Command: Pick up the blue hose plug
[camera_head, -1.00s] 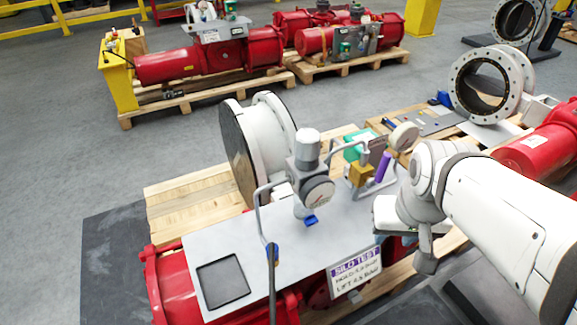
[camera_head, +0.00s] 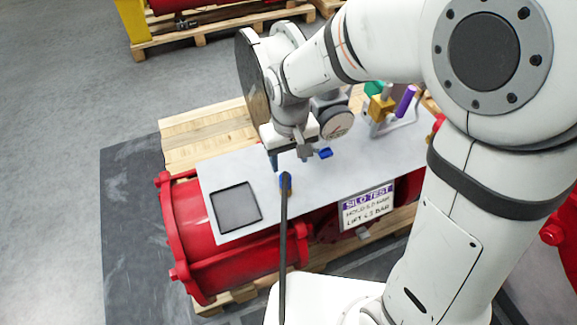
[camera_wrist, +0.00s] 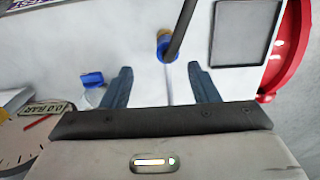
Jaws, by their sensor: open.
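The blue hose plug (camera_head: 285,184) sits at the upper end of a black hose, over the grey plate (camera_head: 240,170). The wrist view shows it as a small blue-and-brass fitting (camera_wrist: 167,48) just beyond the fingertips, roughly centred between them. My gripper (camera_head: 289,161) points down close behind the plug in the head view. In the wrist view its two dark blue fingers (camera_wrist: 163,80) are spread with nothing held. The exact height gap between fingers and plug cannot be told.
A separate blue cap (camera_head: 325,153) is right of the fingers, near the pressure gauge (camera_head: 336,124). The black hose (camera_head: 283,255) hangs in front.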

